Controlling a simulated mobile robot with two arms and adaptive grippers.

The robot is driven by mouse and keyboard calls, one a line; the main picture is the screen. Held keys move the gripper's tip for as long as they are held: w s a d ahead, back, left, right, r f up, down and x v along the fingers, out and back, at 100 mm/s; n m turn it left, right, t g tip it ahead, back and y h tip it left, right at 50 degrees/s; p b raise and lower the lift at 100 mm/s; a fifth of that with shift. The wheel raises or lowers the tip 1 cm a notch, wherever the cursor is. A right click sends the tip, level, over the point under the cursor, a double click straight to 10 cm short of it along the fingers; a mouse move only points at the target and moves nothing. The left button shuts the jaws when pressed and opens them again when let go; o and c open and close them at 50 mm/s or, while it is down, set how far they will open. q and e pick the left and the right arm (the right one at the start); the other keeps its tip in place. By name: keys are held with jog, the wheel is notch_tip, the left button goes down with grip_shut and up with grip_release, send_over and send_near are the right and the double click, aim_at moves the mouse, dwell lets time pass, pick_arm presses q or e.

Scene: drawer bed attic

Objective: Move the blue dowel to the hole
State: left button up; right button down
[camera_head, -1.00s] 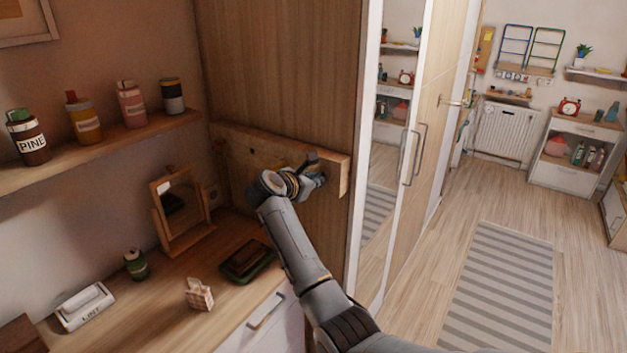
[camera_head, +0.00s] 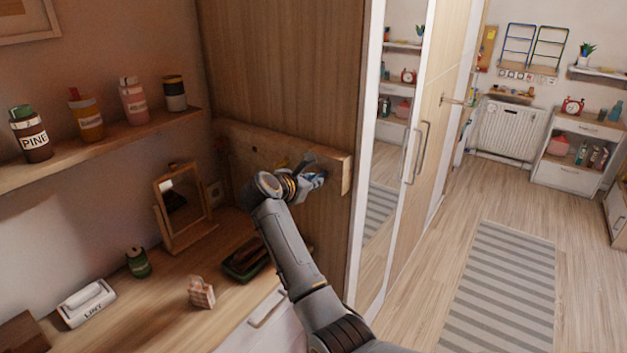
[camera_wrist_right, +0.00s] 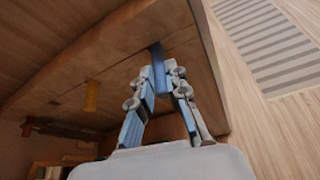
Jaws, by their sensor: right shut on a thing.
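The wooden board (camera_head: 262,137) is fixed to the wardrobe's side, above the desk. My right gripper (camera_head: 312,174) is at the right part of this board. In the right wrist view, my right gripper (camera_wrist_right: 160,78) is shut on the blue dowel (camera_wrist_right: 157,56), a dark blue piece between the fingertips. Its far end meets the brown board surface (camera_wrist_right: 110,45); I cannot tell whether it is in a hole. A yellow dowel (camera_wrist_right: 91,96) sticks out of the board to the left. The hole is not clearly visible. My left gripper is not in view.
A red peg (camera_wrist_right: 27,127) shows further left in the wrist view. A shelf (camera_head: 100,148) with bottles is at left.

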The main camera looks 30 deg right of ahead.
jog(key=shift+s+a+b, duration=0.15)
jog(key=shift+s+a, duration=0.1)
jog(key=shift+a, duration=0.4)
jog(key=shift+s+a+b, duration=0.1)
jog(key=shift+s+a, duration=0.2)
jog(key=shift+a, duration=0.4)
jog(key=shift+s+a+b, duration=0.15)
jog(key=shift+s+a, duration=0.1)
jog(key=shift+a, duration=0.4)
jog(key=shift+s+a, duration=0.1)
jog(key=shift+a, duration=0.05)
